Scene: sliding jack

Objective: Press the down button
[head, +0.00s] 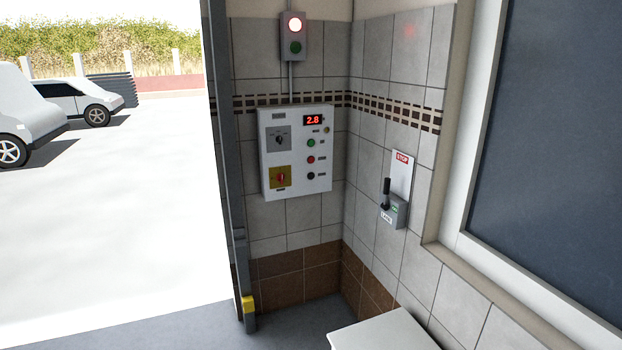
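A white control panel (296,190) hangs on the tiled wall near the middle of the head view. Its right side has a red display (313,120) reading 2.8. Below it are a green button (311,142), a red button (311,159) and a dark button (311,175) in a column. Their labels are too small to read, so I cannot tell from the text which is the down button. A grey selector switch (280,139) and a yellow plate with a red rotary switch (281,177) are on the panel's left side. Neither gripper is in view.
A signal box (294,36) above the panel shows a lit red lamp. A black lever (386,192) with a STOP sign (402,158) is on the right wall. A grey post (226,150) stands left of the panel. A white surface (385,332) juts in below.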

